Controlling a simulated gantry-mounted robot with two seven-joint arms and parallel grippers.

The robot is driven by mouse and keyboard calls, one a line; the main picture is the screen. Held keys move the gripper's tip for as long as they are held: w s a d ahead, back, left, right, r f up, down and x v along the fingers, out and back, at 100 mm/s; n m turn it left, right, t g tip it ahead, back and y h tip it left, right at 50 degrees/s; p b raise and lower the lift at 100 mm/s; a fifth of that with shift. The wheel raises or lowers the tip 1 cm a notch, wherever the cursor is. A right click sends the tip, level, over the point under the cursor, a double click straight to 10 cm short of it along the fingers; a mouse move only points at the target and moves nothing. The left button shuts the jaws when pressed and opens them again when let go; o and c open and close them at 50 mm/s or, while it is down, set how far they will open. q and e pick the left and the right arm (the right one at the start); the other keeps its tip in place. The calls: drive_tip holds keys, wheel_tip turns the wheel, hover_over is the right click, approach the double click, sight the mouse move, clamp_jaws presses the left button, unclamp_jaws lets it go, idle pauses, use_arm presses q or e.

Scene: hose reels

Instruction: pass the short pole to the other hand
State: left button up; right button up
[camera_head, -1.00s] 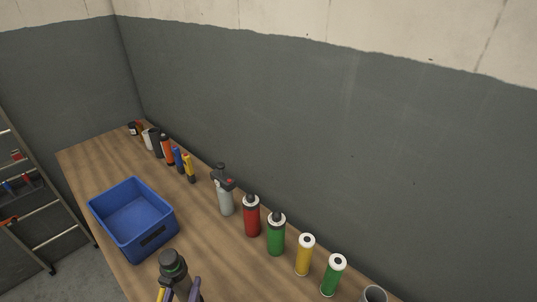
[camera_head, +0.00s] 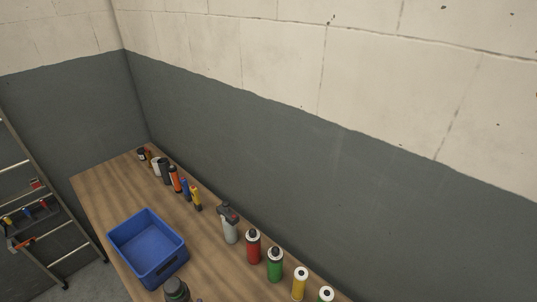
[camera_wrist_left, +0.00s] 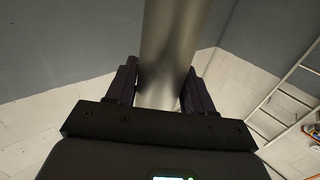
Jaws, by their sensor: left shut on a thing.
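The short pole (camera_wrist_left: 175,35) is a smooth grey metal cylinder in the left wrist view. It runs up from between the jaws and out of the top of the picture, so its far end is hidden. My left gripper (camera_wrist_left: 161,85) has its two dark purple fingers on either side of the pole and is shut on it. Neither the pole nor my left gripper shows clearly in the head view. My right gripper is in neither view.
A wooden bench (camera_head: 108,190) runs along the grey wall. It bears a blue bin (camera_head: 150,249), a red can (camera_head: 253,247), a green can (camera_head: 275,266) and several other containers. A ladder (camera_head: 45,215) stands at the left, with tools beside it.

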use_arm(q)
drive_tip(key=shift+s+r+p, duration=0.25)
drive_tip(key=shift+r+p, duration=0.9)
drive_tip(key=shift+p, duration=0.1)
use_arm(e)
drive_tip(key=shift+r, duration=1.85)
